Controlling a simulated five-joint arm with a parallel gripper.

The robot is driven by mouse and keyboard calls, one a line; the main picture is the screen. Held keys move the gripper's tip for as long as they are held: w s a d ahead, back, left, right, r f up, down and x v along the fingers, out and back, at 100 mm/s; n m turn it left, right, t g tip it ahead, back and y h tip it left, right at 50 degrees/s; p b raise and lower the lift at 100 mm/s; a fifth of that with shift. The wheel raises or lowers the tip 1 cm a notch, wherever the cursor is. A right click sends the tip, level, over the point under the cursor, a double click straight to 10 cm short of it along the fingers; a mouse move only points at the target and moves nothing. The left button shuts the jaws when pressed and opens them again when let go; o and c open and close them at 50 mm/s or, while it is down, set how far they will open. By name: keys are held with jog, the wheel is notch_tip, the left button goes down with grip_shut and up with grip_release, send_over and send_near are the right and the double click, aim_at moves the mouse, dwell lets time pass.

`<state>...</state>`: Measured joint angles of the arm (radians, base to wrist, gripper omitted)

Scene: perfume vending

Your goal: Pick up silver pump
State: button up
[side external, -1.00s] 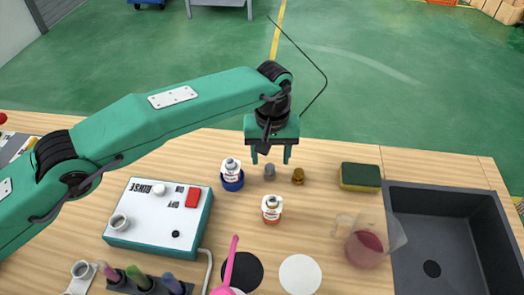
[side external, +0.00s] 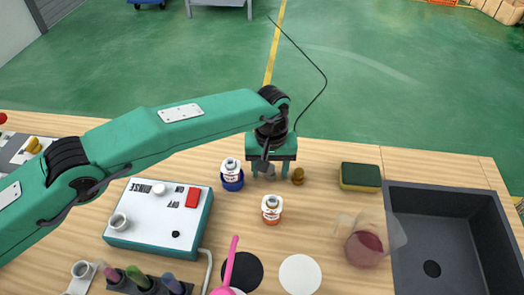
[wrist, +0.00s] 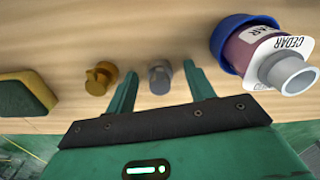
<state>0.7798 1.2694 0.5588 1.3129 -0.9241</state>
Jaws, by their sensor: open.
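The small silver pump (side external: 268,174) stands on the wooden table, its top partly hidden by my gripper in the side view. My gripper (side external: 270,169) is open, pointing down over the pump with one finger on each side. In the wrist view the silver pump (wrist: 159,79) shows in the gap between the two fingertips (wrist: 160,70), closer to the middle than to either finger. I see no contact. A similar gold pump (side external: 298,176) stands just right of the gripper in the side view, and outside the fingers in the wrist view (wrist: 99,79).
A blue-based CEDAR bottle (side external: 232,176) stands close to the left of my gripper. A sponge (side external: 360,177), a beaker with red liquid (side external: 366,245) and a dark sink (side external: 440,190) lie right. The RINSE box (side external: 145,225) is left.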

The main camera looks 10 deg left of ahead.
jog(key=c, duration=1)
jog(key=shift+r, duration=0.15)
jog(key=shift+r, duration=1.85)
jog(key=s+d+r, duration=0.1)
jog(key=s+r, duration=0.1)
jog(key=s, duration=0.1)
jog(key=s+d+r, duration=0.1)
jog(key=s+r, duration=0.1)
jog(key=s, duration=0.2)
jog(key=s+d+r, duration=0.1)
jog(key=s+r, duration=0.2)
jog(key=s, duration=0.1)
jog(key=shift+s, duration=0.15)
jog(key=shift+a, duration=0.15)
jog(key=w+a+r, duration=0.1)
jog(key=w+a, duration=0.1)
jog(key=a, duration=0.1)
jog(key=w+a+r, duration=0.1)
jog(key=w+a, duration=0.2)
jog(key=a, duration=0.1)
jog(key=w+a+r, duration=0.1)
jog(key=w+a, duration=0.2)
jog(key=a, duration=0.1)
jog(key=shift+a+r, duration=0.15)
jog(key=shift+r, duration=0.15)
